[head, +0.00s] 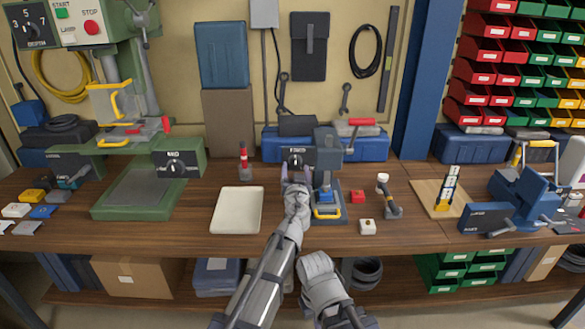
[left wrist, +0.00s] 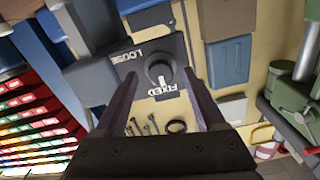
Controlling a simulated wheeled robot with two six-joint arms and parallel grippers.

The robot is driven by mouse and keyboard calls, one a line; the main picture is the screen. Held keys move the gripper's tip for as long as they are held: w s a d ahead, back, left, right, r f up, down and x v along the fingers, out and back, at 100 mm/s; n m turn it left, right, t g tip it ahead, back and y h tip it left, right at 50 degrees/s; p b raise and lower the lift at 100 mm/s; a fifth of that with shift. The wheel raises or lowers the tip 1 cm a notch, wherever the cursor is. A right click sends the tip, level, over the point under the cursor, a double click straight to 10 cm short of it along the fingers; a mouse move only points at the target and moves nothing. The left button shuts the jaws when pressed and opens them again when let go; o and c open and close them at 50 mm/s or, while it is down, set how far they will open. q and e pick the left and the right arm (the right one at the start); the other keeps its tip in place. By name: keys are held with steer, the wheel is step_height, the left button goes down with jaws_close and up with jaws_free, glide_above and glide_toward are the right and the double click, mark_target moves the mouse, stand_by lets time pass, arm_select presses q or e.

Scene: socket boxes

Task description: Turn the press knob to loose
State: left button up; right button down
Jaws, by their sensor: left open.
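The press knob (head: 296,161) is a dark round dial on the dark front panel of the small blue-grey press (head: 326,140). In the left wrist view the knob (left wrist: 159,68) carries a pale mark that points towards the FIXED label (left wrist: 165,91). The LOOSE label (left wrist: 128,57) is on the same panel, to its upper left. My left gripper (head: 296,174) is open just in front of the panel. Its two fingers (left wrist: 160,76) lie on either side of the knob in the left wrist view; contact cannot be told. My right gripper does not show.
A green drill press (head: 150,200) with its own dial stands at left. A white tray (head: 237,210) lies left of my gripper. A blue vise (head: 520,195) stands farther right.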

arm_select(q)
steer(key=shift+w, duration=0.45)
jaws_close()
stand_by(0.3)
